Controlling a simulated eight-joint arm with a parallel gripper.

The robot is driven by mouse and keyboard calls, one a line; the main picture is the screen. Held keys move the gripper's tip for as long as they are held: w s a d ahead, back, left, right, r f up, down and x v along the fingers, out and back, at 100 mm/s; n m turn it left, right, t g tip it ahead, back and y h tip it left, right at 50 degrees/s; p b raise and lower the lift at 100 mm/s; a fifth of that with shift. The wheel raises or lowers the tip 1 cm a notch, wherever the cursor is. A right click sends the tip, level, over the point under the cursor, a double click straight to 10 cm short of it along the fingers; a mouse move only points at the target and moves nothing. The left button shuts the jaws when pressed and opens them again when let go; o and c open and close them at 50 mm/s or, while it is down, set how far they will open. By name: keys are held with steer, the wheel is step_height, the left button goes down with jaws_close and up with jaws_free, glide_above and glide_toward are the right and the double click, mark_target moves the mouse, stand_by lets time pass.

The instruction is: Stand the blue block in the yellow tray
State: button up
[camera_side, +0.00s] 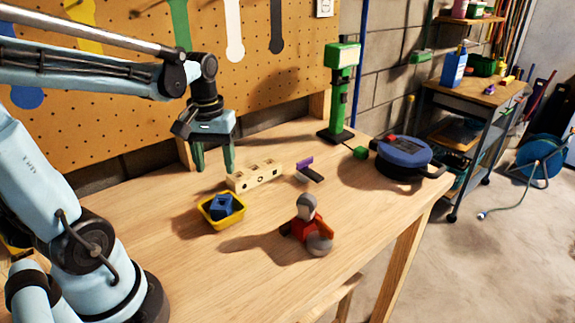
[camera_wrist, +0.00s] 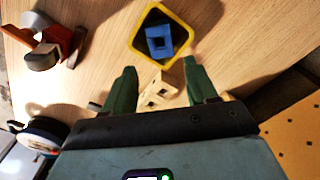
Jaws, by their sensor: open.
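The blue block (camera_side: 222,206) lies inside the yellow tray (camera_side: 224,227), on the table's near left part. The block has a dark square opening and looks turned at an angle; I cannot tell whether it is upright. In the wrist view the blue block (camera_wrist: 159,40) also shows within the rim of the yellow tray (camera_wrist: 191,34). My gripper (camera_side: 215,169) is open and empty, fingers pointing down, above the table behind the tray. In the wrist view my gripper (camera_wrist: 159,68) has its two green fingers apart, with the tray beyond them.
A pale wooden block with holes (camera_side: 256,176) stands beside my fingers, behind the tray. A red and grey figure (camera_side: 308,228) stands to the right. A purple-handled brush (camera_side: 309,170), green stand (camera_side: 340,95) and blue round device (camera_side: 404,153) are farther right. The front table area is clear.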

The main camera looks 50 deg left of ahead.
steer(key=w+d+m+t, duration=0.2)
steer(key=d+m+t, duration=0.5)
steer(key=d, duration=0.5)
steer(key=shift+r+m, duration=0.4)
steer(key=shift+m, duration=0.6)
